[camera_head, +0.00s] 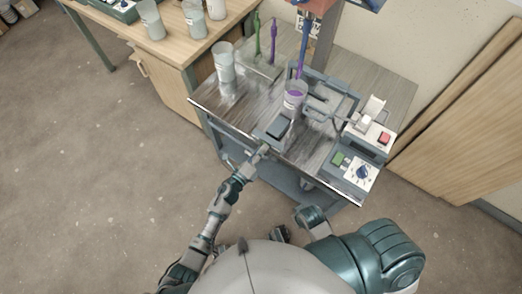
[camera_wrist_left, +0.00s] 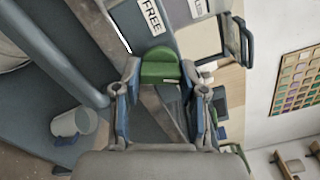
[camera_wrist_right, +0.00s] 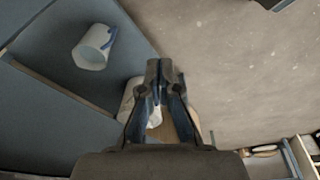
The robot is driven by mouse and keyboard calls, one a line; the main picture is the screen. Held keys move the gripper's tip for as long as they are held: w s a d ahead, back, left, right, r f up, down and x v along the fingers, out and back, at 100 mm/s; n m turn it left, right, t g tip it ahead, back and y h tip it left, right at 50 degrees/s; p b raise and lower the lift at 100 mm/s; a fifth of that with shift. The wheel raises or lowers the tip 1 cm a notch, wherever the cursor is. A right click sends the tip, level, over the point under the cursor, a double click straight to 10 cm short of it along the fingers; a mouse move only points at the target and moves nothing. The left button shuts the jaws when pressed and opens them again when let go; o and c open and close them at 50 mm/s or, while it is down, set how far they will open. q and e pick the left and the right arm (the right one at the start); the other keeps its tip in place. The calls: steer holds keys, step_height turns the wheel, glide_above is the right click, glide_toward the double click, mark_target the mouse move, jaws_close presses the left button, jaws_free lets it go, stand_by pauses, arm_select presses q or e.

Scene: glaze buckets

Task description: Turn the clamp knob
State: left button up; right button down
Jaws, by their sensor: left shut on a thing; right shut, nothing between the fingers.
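The clamp knob (camera_wrist_left: 160,66) is a green rounded piece in the left wrist view, beside a plate marked FREE (camera_wrist_left: 152,16). My left gripper (camera_wrist_left: 160,78) is shut on it, one finger on each side. In the head view my left gripper (camera_head: 265,148) is at the front edge of the cart, by the grey clamp base (camera_head: 262,133), and it hides the knob. A clear bucket with purple contents (camera_head: 294,96) stands behind the base. My right gripper (camera_wrist_right: 159,75) is shut and empty, low beside the cart.
The cart top (camera_head: 225,101) also holds another bucket (camera_head: 224,62), a switch box with a red button (camera_head: 384,138) and a control box with a blue dial (camera_head: 363,172). A white cup (camera_wrist_right: 93,47) lies on the lower shelf. Open floor (camera_head: 100,190) is to the left.

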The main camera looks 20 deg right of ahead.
arm_select(q)
steer(key=n+p, duration=0.1)
steer(key=n, duration=0.4)
steer(key=n+p, duration=0.2)
steer(key=n, duration=0.4)
steer(key=n+p, duration=0.1)
steer(key=n, duration=0.5)
steer(key=shift+s+a+f+p, duration=0.1)
steer(key=shift+a+f+p, duration=0.1)
steer(key=shift+f+p, duration=0.2)
arm_select(e)
steer(key=s+f, duration=0.3)
steer(key=f, duration=0.9)
steer(key=shift+s+d+f, duration=0.25)
steer(key=shift+s+f, duration=0.05)
arm_select(q)
steer(key=shift+f, duration=0.1)
arm_select(e)
steer(key=shift+f, duration=0.1)
arm_select(q)
steer(key=o, duration=1.1)
steer(key=shift+o, duration=0.2)
steer(key=shift+r, duration=0.2)
steer(key=shift+r, duration=0.1)
arm_select(e)
steer(key=shift+s+a, duration=0.1)
arm_select(q)
steer(key=v, duration=1.1)
steer(key=shift+s+a, duration=0.25)
steer(key=shift+a, duration=0.1)
